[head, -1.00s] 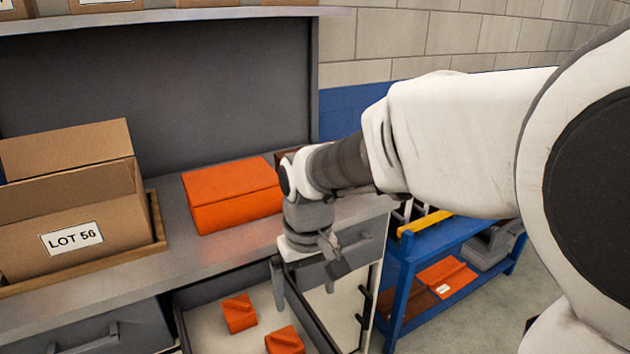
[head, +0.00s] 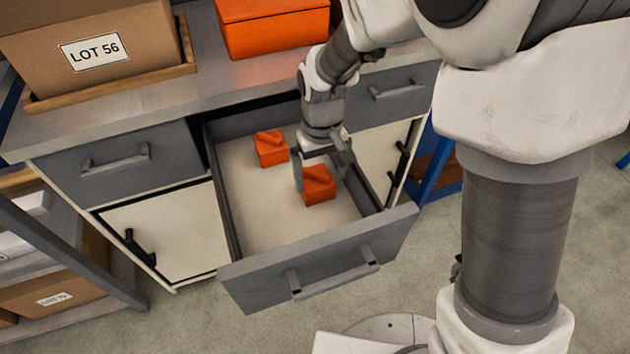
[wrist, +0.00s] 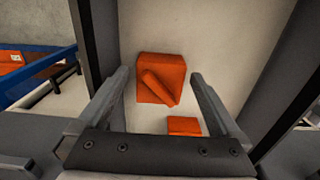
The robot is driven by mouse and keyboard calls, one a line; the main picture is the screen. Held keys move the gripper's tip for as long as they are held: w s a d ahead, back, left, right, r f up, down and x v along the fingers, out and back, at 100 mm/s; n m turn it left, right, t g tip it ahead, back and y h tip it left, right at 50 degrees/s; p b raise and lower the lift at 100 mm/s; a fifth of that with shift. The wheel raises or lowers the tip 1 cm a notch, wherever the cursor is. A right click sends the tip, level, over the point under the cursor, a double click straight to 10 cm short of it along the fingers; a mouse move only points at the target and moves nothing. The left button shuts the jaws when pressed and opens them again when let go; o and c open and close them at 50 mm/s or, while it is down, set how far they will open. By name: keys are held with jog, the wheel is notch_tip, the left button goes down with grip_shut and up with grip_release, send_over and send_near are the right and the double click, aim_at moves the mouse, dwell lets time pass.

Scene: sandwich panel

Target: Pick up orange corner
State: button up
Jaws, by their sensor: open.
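Two orange corner pieces lie in the open drawer (head: 250,215). The nearer orange corner (head: 319,186) is right at my gripper (head: 322,180), and part of it is hidden behind a finger. The farther orange corner (head: 270,149) lies up and to the left of it. In the wrist view one orange corner (wrist: 162,80) with a slanted ridge shows ahead between the spread fingers of my gripper (wrist: 160,85). A second orange corner (wrist: 184,126) shows lower, partly cut off by the gripper body. My gripper is open and points down into the drawer. I cannot tell whether its fingers touch the piece.
The drawer's side walls and front (head: 320,265) stand close around my gripper. A larger orange box (head: 273,27) and a cardboard box (head: 90,40) labelled LOT 56 stand on the counter. A blue cart is at the right.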

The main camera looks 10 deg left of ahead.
aim_at(321, 188)
jog(key=shift+s+f+b, duration=0.15)
jog(key=shift+f+b, duration=0.5)
jog(key=shift+f, duration=0.75)
jog(key=shift+s+f+b, duration=0.1)
jog(key=shift+f+b, duration=0.55)
jog(key=shift+f, duration=0.7)
jog(key=shift+c, duration=0.3)
jog(key=c, duration=1)
jog(key=shift+r, duration=0.1)
jog(key=shift+c, duration=0.2)
jog(key=shift+r, duration=0.1)
